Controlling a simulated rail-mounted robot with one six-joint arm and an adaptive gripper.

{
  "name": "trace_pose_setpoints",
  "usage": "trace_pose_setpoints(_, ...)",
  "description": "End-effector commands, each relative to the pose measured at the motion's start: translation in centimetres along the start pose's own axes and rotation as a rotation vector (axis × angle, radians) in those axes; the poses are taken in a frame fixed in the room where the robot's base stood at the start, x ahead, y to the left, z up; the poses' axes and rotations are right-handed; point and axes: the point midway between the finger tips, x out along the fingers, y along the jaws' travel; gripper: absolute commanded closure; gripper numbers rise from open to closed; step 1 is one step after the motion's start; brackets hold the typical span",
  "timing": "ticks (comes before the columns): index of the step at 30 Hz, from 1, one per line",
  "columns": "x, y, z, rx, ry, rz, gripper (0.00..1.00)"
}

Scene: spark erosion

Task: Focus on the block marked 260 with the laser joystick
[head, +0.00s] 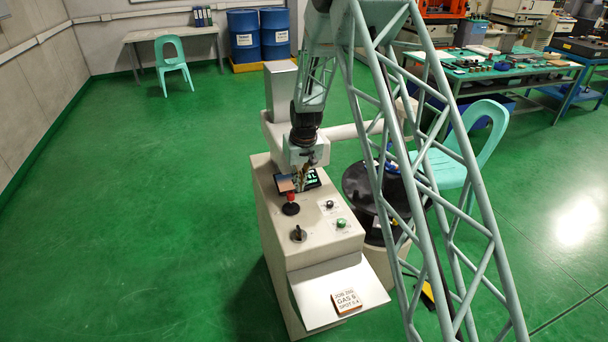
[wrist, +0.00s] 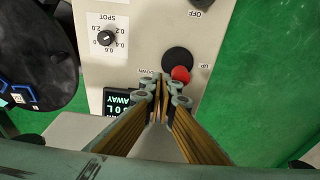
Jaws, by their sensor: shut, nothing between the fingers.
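The laser joystick is a red ball (head: 291,197) on a round black base (head: 291,209), on top of the cream machine. In the wrist view its red ball (wrist: 180,74) lies between the printed words UP and DOWN. My gripper (head: 302,183) is shut and empty, just behind the joystick in the head view. In the wrist view my fingertips (wrist: 163,82) are close beside the ball; I cannot tell whether they touch it. A small screen (wrist: 118,103) is partly hidden by my fingers; its legible text includes AWAY. I cannot make out a block marked 260.
A card (head: 347,300) reading JOB 260, GAS 8, SPOT 0.4 lies on the machine's front shelf. The SPOT knob (wrist: 105,38), a green button (head: 341,223) and a black switch (head: 298,235) share the panel. A black round drum (head: 357,184) stands to the right.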

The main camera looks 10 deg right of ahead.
Motion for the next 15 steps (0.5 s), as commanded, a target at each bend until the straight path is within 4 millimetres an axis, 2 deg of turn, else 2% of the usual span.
trace_pose_setpoints(15, 2.0, 0.0, 0.4, 0.0, 0.0, 0.0, 1.0)
